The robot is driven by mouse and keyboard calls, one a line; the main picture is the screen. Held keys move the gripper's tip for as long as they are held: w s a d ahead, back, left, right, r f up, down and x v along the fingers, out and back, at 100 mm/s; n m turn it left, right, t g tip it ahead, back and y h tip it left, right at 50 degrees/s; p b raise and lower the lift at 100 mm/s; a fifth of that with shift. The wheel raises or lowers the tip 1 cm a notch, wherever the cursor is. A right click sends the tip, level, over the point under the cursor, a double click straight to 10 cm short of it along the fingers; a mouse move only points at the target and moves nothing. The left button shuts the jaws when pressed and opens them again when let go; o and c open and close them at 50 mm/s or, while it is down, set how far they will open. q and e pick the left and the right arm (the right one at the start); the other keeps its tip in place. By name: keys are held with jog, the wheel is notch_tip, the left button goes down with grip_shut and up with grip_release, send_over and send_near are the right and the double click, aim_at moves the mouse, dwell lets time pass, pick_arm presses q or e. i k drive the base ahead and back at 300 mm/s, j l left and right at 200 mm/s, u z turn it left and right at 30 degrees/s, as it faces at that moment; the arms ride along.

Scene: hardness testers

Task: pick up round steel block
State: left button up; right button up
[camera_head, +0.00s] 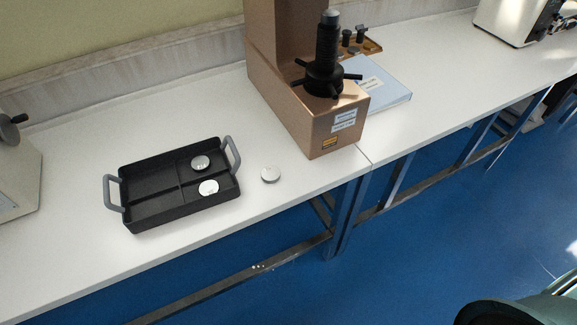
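One round steel block (270,174) lies flat on the white bench, just right of the black tray and near the bench's front edge. Two similar round steel blocks lie in the tray's right part: one in the back compartment (200,162) and one in the front compartment (208,187). The black tray (152,213) has grey handles at both ends, and its left compartments look empty. Neither of my grippers shows in the head view, so their state cannot be seen.
A copper-coloured hardness tester (310,125) stands behind and right of the loose block. A blue folder (385,88) lies beside it. Another machine (18,175) stands at the left edge, and a white one (510,20) at the far right. The bench front left of the tray is clear.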

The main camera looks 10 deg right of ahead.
aim_at(269, 174)
jog(key=l+u, duration=0.15)
jog(key=l, duration=0.4)
jog(key=l+u, duration=0.1)
jog(key=l, duration=0.45)
jog(key=k+l+u, duration=0.15)
jog(key=l, duration=0.4)
jog(key=l+u, duration=0.15)
jog(key=l, duration=0.4)
